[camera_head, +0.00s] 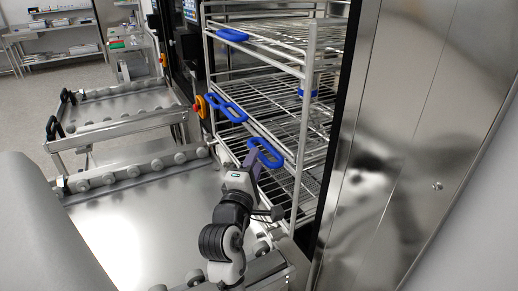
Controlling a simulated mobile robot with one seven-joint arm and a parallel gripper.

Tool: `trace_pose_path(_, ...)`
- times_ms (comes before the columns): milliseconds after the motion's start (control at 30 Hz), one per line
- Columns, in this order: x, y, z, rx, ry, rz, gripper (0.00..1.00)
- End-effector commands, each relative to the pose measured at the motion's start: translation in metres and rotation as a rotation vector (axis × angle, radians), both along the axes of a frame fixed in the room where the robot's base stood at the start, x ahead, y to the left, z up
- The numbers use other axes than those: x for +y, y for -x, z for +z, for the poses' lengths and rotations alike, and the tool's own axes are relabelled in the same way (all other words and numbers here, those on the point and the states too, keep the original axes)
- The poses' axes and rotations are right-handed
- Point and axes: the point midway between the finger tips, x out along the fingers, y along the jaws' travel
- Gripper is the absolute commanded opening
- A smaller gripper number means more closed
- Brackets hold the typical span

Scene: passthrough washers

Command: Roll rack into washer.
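The rack (300,130) is a tall wire rack with several shelves and blue handles. It stands in the opening of the washer (410,150), a steel cabinet on the right. How deep it sits inside is hard to tell. My gripper (262,168) is at the rack's near lower side, at the lowest blue handle (265,153). It overlaps the handle in the picture. Its fingers are small and partly hidden, so I cannot tell whether they are shut on it.
A steel roller cart (130,235) with grey rollers along its edges stands in front of the opening. A second roller cart (120,107) with black handles is farther back. Shelving (60,30) stands at the back left. Grey floor (30,115) shows at the left.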

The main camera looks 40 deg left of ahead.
Motion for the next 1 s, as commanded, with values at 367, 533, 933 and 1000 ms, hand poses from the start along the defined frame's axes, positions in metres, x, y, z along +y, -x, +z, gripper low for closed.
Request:
trace_pose_path(367, 0.015, -0.037, 0.006, 0.001, -0.002, 0.001, 0.36)
trace_pose_path(533, 0.016, -0.038, 0.006, 0.001, -0.002, 0.001, 0.36)
trace_pose_path(933, 0.016, -0.037, 0.006, 0.001, -0.002, 0.001, 0.0)
trace_pose_path(1000, 0.016, -0.037, 0.005, 0.001, -0.002, 0.001, 0.0)
